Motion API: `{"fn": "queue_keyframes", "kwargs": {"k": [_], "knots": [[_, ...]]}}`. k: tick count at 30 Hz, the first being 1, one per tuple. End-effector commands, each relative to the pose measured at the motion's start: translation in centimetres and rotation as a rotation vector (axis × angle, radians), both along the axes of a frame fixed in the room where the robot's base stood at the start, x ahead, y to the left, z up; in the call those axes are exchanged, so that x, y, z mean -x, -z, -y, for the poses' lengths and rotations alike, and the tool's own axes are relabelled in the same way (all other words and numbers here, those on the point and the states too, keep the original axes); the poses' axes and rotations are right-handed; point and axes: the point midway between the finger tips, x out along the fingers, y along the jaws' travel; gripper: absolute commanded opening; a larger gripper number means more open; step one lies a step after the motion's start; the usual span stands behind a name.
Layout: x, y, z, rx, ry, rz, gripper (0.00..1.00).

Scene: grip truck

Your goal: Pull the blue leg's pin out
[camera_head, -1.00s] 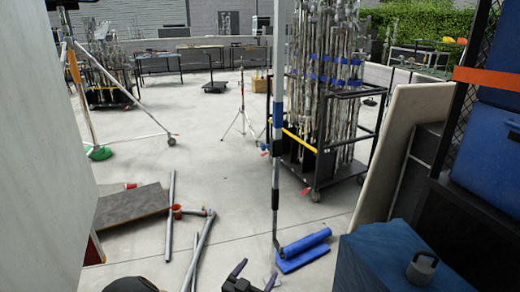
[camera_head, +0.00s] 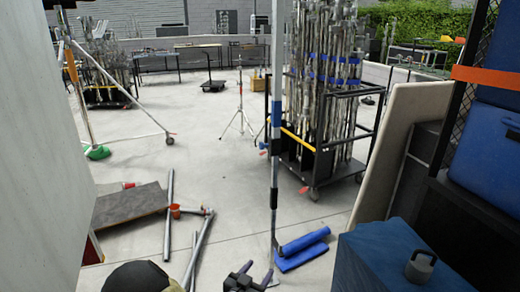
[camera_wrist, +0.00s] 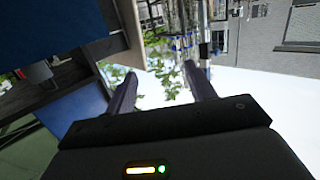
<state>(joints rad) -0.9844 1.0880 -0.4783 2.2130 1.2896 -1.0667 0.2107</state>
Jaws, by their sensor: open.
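A tall upright pole with blue and dark bands (camera_head: 275,145) stands in the middle of the head view. I take it for the blue leg, but cannot be sure. Its foot is beside two blue pads (camera_head: 303,241) on the floor. I cannot make out a pin on it. My gripper (camera_head: 258,272) is low in the head view, in front of the pole's foot in the picture. In the wrist view its two fingers (camera_wrist: 160,72) are spread apart with nothing between them. Green leaves show beyond the fingertips.
A cart of upright stands (camera_head: 322,125) is behind the pole. Grey pipes (camera_head: 200,245) and a dark board (camera_head: 130,205) lie at left. A pale panel leans at right.

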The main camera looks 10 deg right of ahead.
Motion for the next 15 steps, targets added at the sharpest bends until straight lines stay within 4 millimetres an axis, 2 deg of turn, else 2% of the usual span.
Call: {"fn": "queue_keyframes", "kwargs": {"k": [3,8,11,15], "knots": [[-0.4,0.6,1.1,-0.119,0.001,-0.137,0.55],[0.0,1.1,1.7,-0.3,-0.05,-0.359,0.55],[0.8,0.5,1.8,-0.397,-0.105,-0.486,0.55],[2.7,-1.3,1.9,-0.497,-0.203,-0.642,0.55]]}}
